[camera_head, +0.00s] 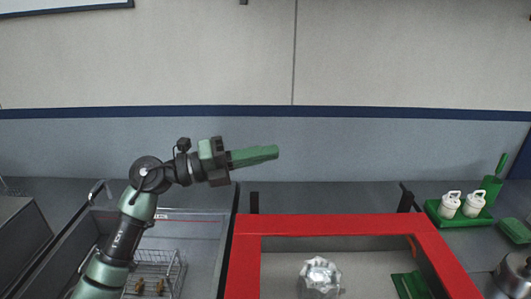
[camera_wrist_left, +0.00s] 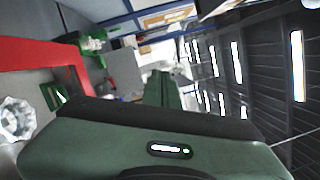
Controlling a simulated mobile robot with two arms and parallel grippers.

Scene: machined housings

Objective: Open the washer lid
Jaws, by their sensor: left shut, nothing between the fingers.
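A red-framed basin (camera_head: 246,250) stands at the front centre, its grey inside in view. Two dark brackets stand at its back edge, like hinges. I cannot make out a separate lid panel, so I cannot tell how the washer lid stands. A shiny machined housing (camera_head: 320,273) is inside the frame; it also shows in the left wrist view (camera_wrist_left: 15,120). My left gripper (camera_head: 277,152) is shut and empty, its green fingers pointing right, above and behind the basin's back left corner. They also show in the left wrist view (camera_wrist_left: 160,85). My right gripper is not in view.
A grey tub at the left holds a wire basket (camera_head: 155,270) with brass parts. A curved handle (camera_head: 97,190) is at its back left. A green tray (camera_head: 450,217) with white bottles (camera_head: 473,203) stands at the right. A green block (camera_head: 515,230) lies nearby.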

